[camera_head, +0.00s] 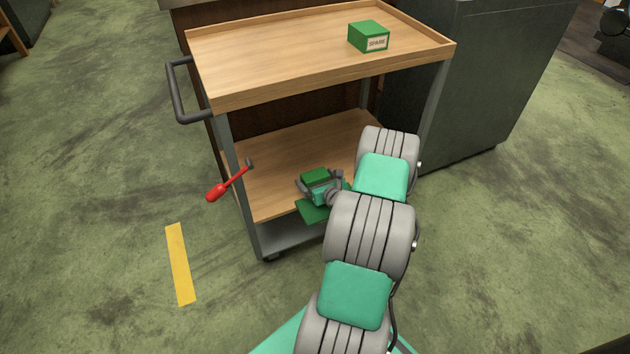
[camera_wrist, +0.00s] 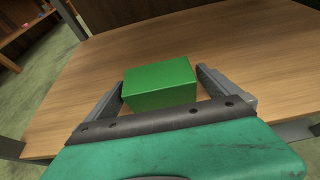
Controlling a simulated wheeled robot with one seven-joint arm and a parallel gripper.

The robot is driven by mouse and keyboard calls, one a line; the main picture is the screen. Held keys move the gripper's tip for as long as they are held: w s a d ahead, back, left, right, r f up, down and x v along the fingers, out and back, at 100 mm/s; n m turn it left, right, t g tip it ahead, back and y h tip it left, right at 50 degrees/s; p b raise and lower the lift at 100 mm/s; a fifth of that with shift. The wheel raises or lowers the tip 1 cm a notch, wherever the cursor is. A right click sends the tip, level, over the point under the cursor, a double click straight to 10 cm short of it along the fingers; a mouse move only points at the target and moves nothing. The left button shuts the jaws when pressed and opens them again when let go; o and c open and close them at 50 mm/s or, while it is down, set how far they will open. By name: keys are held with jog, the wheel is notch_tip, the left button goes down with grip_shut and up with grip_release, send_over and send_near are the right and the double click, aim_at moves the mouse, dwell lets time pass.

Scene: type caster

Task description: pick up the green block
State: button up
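The green block (camera_wrist: 160,83) lies on the cart's lower wooden shelf (camera_wrist: 75,85). In the wrist view it sits between the two fingers of my gripper (camera_wrist: 160,78), one finger at each side. A strip of wood shows between the block and the right finger; the left finger is very close to the block, and contact there is unclear. In the head view my gripper (camera_head: 315,182) reaches in over the lower shelf (camera_head: 275,165), with the green block (camera_head: 314,176) at its fingers. A flat green surface (camera_head: 313,212) shows just below; I cannot tell what it is.
A green box labelled SPARE (camera_head: 368,37) stands on the cart's upper shelf (camera_head: 270,50), above my arm. A red-handled tool (camera_head: 217,191) sticks out past the lower shelf's left edge. Cart posts (camera_head: 238,180) flank the shelf. A dark cabinet (camera_head: 490,80) stands right.

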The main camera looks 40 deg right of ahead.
jog(key=c, duration=1.4)
